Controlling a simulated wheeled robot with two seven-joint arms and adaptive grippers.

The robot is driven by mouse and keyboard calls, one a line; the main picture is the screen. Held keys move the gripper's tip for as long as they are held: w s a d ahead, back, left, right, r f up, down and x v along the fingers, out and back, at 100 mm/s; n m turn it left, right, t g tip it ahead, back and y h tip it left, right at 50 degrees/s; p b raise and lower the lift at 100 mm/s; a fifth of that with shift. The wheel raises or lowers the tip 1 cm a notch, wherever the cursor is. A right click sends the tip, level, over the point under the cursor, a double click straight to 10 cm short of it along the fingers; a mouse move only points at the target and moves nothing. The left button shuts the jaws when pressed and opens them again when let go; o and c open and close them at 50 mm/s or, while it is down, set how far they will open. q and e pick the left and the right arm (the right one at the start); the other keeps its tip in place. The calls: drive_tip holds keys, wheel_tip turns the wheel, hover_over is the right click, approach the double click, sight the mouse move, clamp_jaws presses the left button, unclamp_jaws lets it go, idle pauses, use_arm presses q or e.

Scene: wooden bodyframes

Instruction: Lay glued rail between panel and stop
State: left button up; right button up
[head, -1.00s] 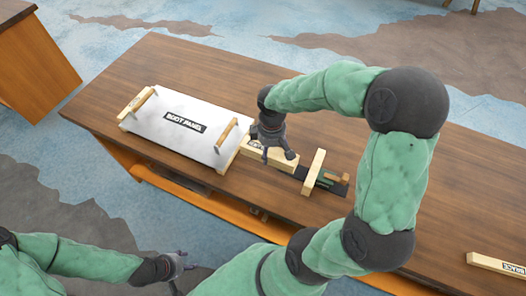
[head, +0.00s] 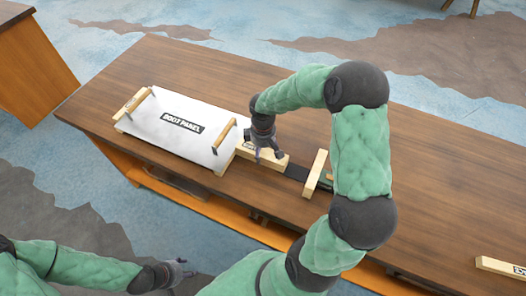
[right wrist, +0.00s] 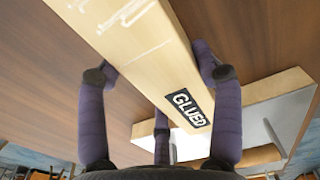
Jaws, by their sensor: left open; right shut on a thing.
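The glued rail (head: 272,159) is a pale wooden bar, labelled GLUED in the right wrist view (right wrist: 150,45). My right gripper (head: 266,154) is shut on it, its purple fingers on both sides. The rail's left end is close to the right edge of the white body panel (head: 165,145); whether they touch is hard to tell. The stop (head: 316,174), a pale crosswise bar, stands to the right, with a gap showing a dark strip. I cannot tell whether the rail rests on the table. My left gripper (head: 181,272) is open and empty, away from the table.
The panel carries wooden bars (head: 224,133) at both ends. A labelled wooden bar (head: 505,268) lies at the right front. The dark strip (head: 296,172) runs toward the stop.

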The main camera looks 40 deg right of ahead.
drive_tip(key=shift+r, duration=0.1)
drive_tip(key=o, duration=1.4)
drive_tip(key=shift+f, duration=0.2)
drive_tip(key=shift+o, duration=0.2)
wheel_tip(320, 180, up, 12)
drive_tip(key=p, duration=0.3)
drive_tip(key=shift+r+p, duration=0.2)
drive_tip(key=shift+p, duration=0.1)
